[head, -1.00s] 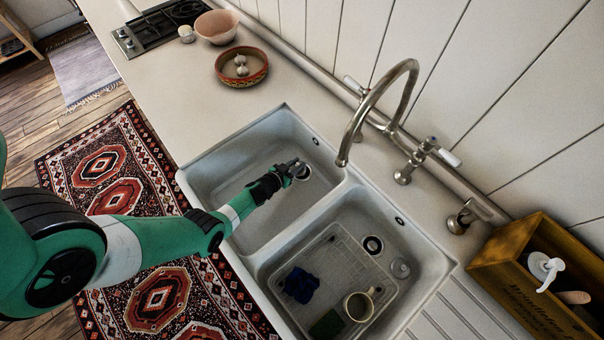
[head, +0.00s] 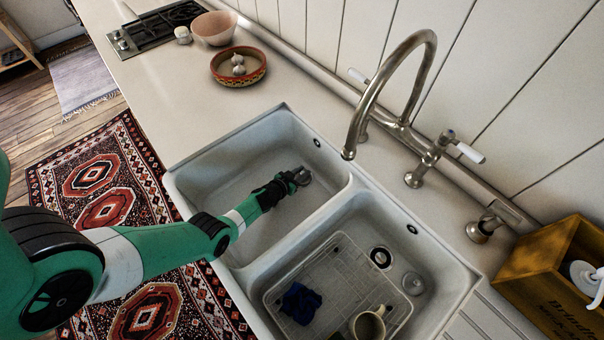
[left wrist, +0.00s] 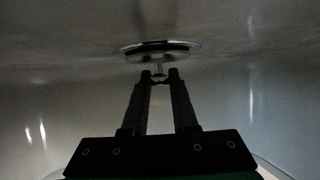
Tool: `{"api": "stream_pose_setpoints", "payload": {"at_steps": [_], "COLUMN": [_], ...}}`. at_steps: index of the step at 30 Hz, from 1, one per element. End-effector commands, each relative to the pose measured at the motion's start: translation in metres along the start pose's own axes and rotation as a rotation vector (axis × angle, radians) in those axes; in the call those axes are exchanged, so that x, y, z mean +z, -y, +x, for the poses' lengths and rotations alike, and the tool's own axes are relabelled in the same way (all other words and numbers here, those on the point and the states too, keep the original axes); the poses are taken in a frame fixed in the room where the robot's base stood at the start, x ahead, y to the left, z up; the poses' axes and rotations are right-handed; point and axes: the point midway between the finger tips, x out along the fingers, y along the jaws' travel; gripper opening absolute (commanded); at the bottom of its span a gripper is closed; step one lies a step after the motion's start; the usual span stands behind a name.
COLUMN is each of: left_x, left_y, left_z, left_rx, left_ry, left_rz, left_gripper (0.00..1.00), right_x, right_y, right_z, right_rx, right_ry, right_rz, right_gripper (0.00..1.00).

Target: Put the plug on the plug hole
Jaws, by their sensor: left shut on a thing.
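My left gripper (head: 299,177) is down inside the left basin (head: 232,185), near its right wall. In the left wrist view the fingers (left wrist: 158,76) are shut on the small knob of the plug. A shiny round metal rim (left wrist: 160,48) shows just beyond the fingertips; the plug and the left basin's plug hole overlap there, and I cannot tell whether the plug is seated. In the head view the gripper mostly hides this spot. The right basin has an open plug hole (head: 380,257) with a dark centre. My right gripper is not in view.
The right basin holds a wire rack (head: 345,262), a blue cloth (head: 299,303), a mug (head: 368,324) and a round pale thing (head: 413,283). The tap (head: 357,120) arches behind the divider. A wooden crate (head: 550,275) stands at right. The counter left of the sink is mostly clear.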

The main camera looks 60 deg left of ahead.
Motion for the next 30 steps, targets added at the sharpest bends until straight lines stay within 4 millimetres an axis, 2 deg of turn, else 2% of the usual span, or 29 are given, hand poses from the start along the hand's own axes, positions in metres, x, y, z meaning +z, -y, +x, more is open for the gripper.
{"api": "stream_pose_setpoints", "payload": {"at_steps": [3,4,8,16,20,23,30], "left_x": [0.004,0.003,0.003,0.002,-0.003,-0.006,-0.009], "left_y": [0.000,0.000,0.000,0.000,0.000,0.000,0.000], "left_z": [0.002,0.001,0.001,0.001,-0.005,-0.022,-0.081], "left_rx": [0.000,0.000,0.000,0.000,0.000,-0.001,-0.001], "left_ry": [0.000,0.000,0.000,0.000,0.001,0.003,0.003], "left_rz": [0.000,0.000,0.000,0.000,-0.001,-0.001,-0.002], "left_gripper": [0.00,0.32,0.55,0.57,0.57,0.57,0.57], "right_x": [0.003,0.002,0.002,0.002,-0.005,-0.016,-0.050], "right_y": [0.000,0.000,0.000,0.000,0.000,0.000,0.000], "right_z": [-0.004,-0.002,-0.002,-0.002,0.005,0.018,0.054], "right_rx": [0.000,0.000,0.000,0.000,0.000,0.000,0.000], "right_ry": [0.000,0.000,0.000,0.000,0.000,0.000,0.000], "right_rz": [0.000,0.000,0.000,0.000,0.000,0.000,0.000], "right_gripper": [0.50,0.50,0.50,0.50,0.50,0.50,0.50]}}
